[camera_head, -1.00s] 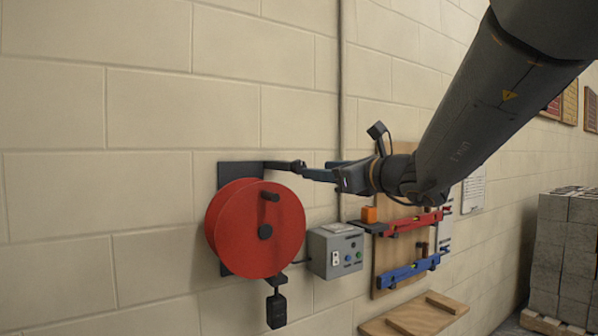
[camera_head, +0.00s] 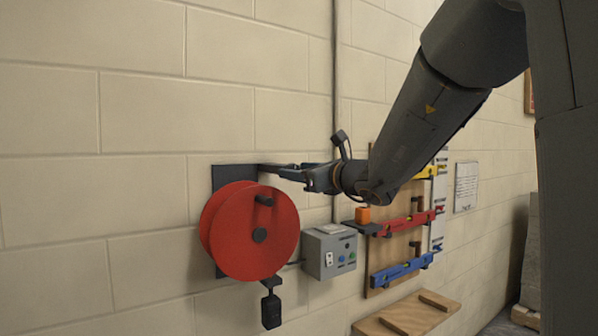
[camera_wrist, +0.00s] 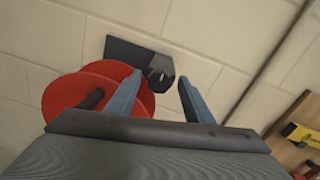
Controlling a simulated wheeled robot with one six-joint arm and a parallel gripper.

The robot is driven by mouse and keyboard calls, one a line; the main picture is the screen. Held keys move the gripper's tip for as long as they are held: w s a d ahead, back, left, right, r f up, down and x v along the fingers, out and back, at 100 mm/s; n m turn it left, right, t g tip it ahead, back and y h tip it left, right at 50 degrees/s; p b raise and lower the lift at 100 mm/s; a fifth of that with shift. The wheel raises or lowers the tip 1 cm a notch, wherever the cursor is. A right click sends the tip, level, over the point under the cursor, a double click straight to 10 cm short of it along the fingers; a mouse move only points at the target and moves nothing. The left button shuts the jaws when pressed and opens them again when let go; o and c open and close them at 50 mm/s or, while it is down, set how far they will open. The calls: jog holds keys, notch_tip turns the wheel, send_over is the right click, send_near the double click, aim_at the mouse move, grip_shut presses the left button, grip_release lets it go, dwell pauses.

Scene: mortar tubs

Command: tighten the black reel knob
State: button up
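The red cable reel (camera_head: 235,240) hangs on a black plate (camera_head: 225,178) on the block wall. A black knob (camera_wrist: 160,70) with a small pale mark sits at the end of the plate's side bracket, above and right of the reel in the wrist view. My gripper (camera_wrist: 161,77) is open, its two blue-grey fingers pointing at the wall with the knob ahead between the tips. Whether they touch it I cannot tell. In the head view my gripper (camera_head: 285,171) overlaps the bracket end and partly hides the knob. The reel's face also carries a black crank peg (camera_head: 264,201).
A grey switch box (camera_head: 329,252) is below right of my gripper. A wooden board with red (camera_head: 408,223) and blue (camera_head: 403,268) levels hangs further right. A black plug (camera_head: 271,305) hangs under the reel. The wall left of the reel is bare.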

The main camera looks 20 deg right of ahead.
jog(key=c, duration=1)
jog(key=shift+o, duration=0.2)
jog(key=shift+m, duration=0.4)
jog(key=shift+f+m+t+h+p, duration=0.15)
jog(key=shift+m+t+p, duration=0.1)
jog(key=shift+m, duration=4.15)
jog(key=shift+m+t+h+p, duration=0.15)
jog(key=shift+m+p, duration=0.05)
jog(key=shift+m, duration=4.2)
